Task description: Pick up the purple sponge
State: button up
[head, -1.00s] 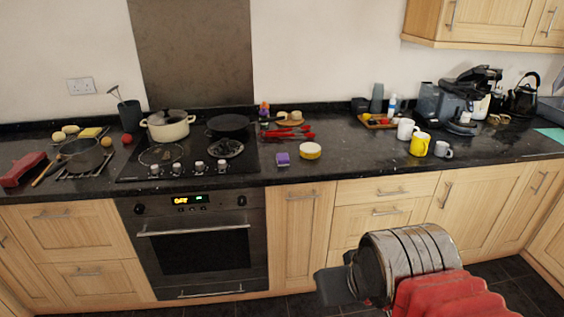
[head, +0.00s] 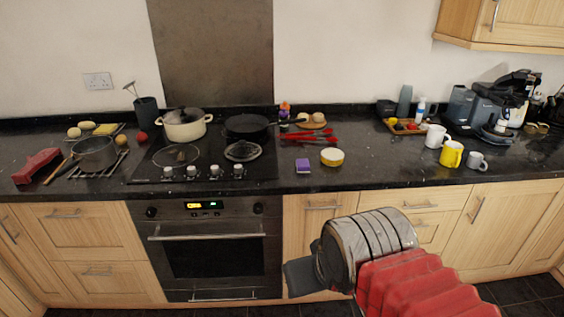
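My gripper (head: 300,277) is in the lower middle of the head view, in front of the cupboards and below the counter top. It is well apart from the sponge. Only a dark end part shows beyond the grey wrist and red sleeve, so I cannot make out the fingers or their opening.
A black frying pan (head: 247,125) and a cream pot (head: 184,124) stand on the hob. Mugs (head: 451,154) stand further right. Counter between is clear.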

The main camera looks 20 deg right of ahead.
aim_at(302, 164)
jog(key=u, duration=0.4)
jog(key=i, duration=1.35)
jog(key=z, duration=0.25)
